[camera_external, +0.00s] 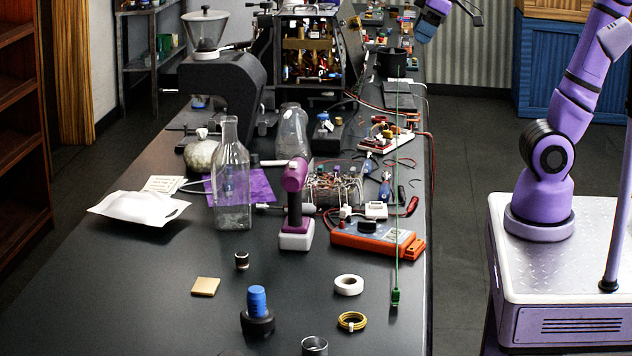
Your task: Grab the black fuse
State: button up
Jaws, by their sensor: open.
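No object is clearly readable as the black fuse. A small dark cylinder (242,260) with a lighter band stands upright on the near part of the black bench (120,290) and may be it. A larger black round piece with a blue top (257,310) stands nearer the camera. My gripper (472,10) is at the top edge of the external view, partly cut off, past the bench's right side. It is open and looks empty, far from the dark cylinder.
A green cable (397,180) runs along the right. The bench's near left is clear.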

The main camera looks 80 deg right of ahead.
jog(key=w+a+r, duration=0.1)
jog(key=w+a, duration=0.3)
jog(key=w, duration=0.6)
jog(key=n, duration=0.1)
send_over(242, 254)
jog(key=s, duration=0.3)
jog(key=shift+g, duration=0.3)
jog(key=f, duration=4.2)
jog(key=shift+w+d+f, duration=0.2)
jog(key=shift+d+f, duration=0.05)
jog(key=shift+d, duration=0.05)
jog(key=shift+w+x, duration=0.2)
jog(key=shift+x, duration=2.85)
jog(key=shift+r, duration=0.1)
jog(key=shift+c, duration=0.2)
jog(key=c, duration=1)
